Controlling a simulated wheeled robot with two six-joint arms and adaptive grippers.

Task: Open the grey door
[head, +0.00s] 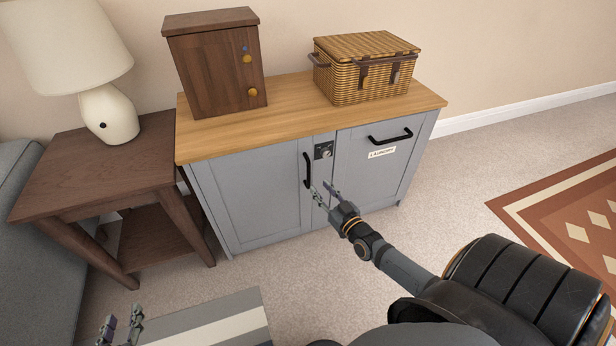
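The grey door (250,190) is the left front panel of a grey cabinet with a wooden top, and it looks closed. A black vertical handle (307,171) sits near its right edge. My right gripper (325,192) is in front of the cabinet, just below and right of this handle, with its fingers apart and nothing seen between them. I cannot tell whether a finger touches the handle or door. My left gripper (121,326) shows only in part at the bottom left, away from the cabinet, its two fingers apart and empty.
A drawer or panel labelled laundry (382,153) with a black handle is right of a lock plate (324,150). A dark wooden box (215,75) and a wicker basket (350,80) stand on top. A side table (100,165) with a lamp (108,115) stands left.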

